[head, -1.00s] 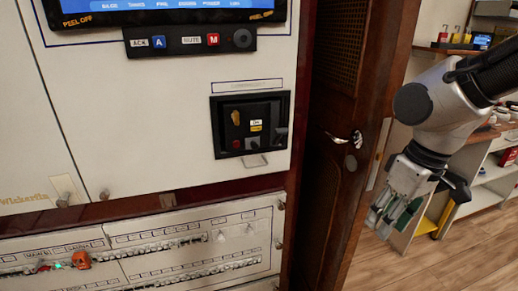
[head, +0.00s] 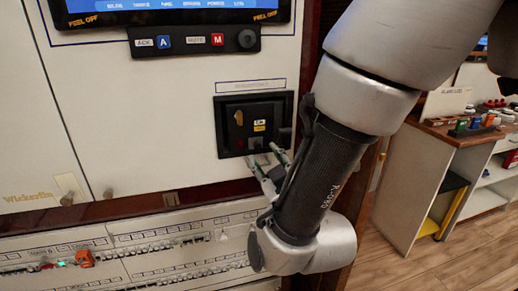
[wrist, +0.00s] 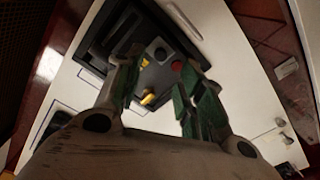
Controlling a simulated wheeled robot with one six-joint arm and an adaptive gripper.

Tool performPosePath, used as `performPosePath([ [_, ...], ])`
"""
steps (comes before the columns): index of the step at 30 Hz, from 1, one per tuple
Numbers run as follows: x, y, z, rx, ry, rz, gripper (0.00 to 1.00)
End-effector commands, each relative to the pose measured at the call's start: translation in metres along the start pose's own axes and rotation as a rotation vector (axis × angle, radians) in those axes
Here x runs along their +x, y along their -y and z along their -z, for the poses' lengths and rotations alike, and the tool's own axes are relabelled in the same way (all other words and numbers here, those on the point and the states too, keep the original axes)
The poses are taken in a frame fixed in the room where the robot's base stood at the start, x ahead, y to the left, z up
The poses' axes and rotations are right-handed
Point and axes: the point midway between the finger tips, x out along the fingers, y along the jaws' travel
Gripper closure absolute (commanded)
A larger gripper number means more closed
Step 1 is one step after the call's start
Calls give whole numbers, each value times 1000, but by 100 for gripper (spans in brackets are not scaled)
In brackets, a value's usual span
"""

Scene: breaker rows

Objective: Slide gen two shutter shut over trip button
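A black-framed breaker unit (head: 222,125) is set in the white panel below the screen. It has a gold lever (head: 238,118) and small yellow labels (head: 259,126). In the wrist view its face shows a red button (wrist: 177,65), uncovered, and the gold lever (wrist: 149,99). I cannot clearly make out the shutter. My gripper (head: 267,166) is at the unit's lower edge; my forearm hides the area to its right. In the wrist view my gripper (wrist: 160,88) is open, its green-padded fingers apart on either side of the unit's face. Contact cannot be told.
Below are breaker rows (head: 150,250) with an orange clip (head: 84,258). A white shelf (head: 425,180) stands at the right, with open wooden floor in front.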

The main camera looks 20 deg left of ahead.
Motion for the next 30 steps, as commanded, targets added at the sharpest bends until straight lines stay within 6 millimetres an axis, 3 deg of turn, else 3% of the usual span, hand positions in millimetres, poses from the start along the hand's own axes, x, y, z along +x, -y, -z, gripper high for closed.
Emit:
performPosePath([
  [12, 63, 0, 0, 2, 2, 1, 61],
  [23, 71, 0, 0, 3, 2, 3, 61],
  [30, 71, 0, 0, 3, 2, 3, 100],
])
